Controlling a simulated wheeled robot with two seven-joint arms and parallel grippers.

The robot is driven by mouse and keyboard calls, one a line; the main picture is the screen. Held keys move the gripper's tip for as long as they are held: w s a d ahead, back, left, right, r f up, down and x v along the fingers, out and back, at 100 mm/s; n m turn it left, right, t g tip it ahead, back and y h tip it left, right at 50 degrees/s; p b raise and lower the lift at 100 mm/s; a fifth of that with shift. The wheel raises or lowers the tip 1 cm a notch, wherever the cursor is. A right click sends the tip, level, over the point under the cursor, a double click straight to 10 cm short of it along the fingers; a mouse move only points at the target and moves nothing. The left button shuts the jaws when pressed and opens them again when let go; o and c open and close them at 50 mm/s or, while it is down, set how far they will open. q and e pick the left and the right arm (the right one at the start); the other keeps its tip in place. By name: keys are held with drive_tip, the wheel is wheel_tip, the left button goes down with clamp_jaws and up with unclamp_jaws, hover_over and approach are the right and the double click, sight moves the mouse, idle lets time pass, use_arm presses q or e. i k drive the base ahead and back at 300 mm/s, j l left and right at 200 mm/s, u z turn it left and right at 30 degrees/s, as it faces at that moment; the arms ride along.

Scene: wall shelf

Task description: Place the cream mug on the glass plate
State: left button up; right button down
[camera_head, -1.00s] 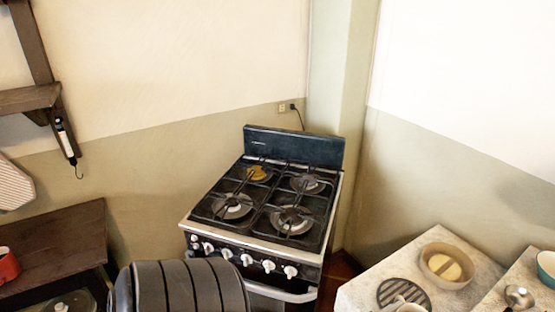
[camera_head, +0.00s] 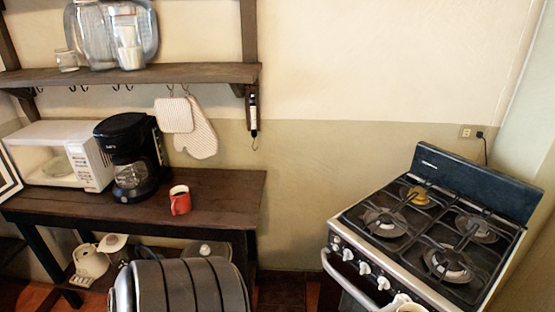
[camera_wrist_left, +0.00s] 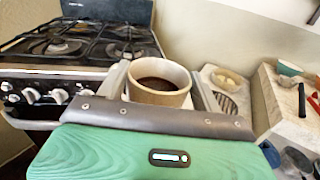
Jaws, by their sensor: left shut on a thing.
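The cream mug (camera_wrist_left: 158,98) is between the fingers of my left gripper (camera_wrist_left: 160,72) in the left wrist view. The gripper is shut on it; the mug looks upright, with a dark inside. A clear, round-cornered glass plate (camera_head: 151,20) appears to stand on edge on the wall shelf, partly hidden by glassware. My right gripper is not in view.
The wall shelf (camera_head: 200,72) also holds a drinking glass (camera_head: 67,61); its right part is bare. Below are a coffee maker (camera_head: 130,155), a microwave (camera_head: 65,155) and a red mug (camera_head: 180,200) on a dark table (camera_head: 230,190). A stove (camera_head: 430,235) stands at right.

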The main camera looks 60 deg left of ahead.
sight(61, 164)
drive_tip(key=j+u, duration=0.2)
drive_tip(key=u, duration=0.2)
drive_tip(key=k+j+u, duration=0.1)
drive_tip(key=j+u, duration=0.35)
drive_tip(key=u, duration=0.3)
drive_tip(key=j+u, duration=0.25)
drive_tip(key=j, duration=0.15)
drive_tip(key=i+j+u, duration=0.2)
drive_tip(key=j, duration=0.15)
drive_tip(key=i+j+u, duration=0.1)
drive_tip(key=j+u, duration=0.15)
drive_tip(key=i+j+u, duration=0.25)
drive_tip(key=j, duration=0.2)
drive_tip(key=i+j, duration=0.25)
drive_tip(key=j, duration=0.2)
drive_tip(key=i+j, duration=0.2)
drive_tip(key=j, duration=0.2)
drive_tip(key=i+j, duration=0.25)
drive_tip(key=j, duration=0.2)
drive_tip(key=i+j, duration=0.15)
drive_tip(key=i+u, duration=0.05)
drive_tip(key=i, duration=0.05)
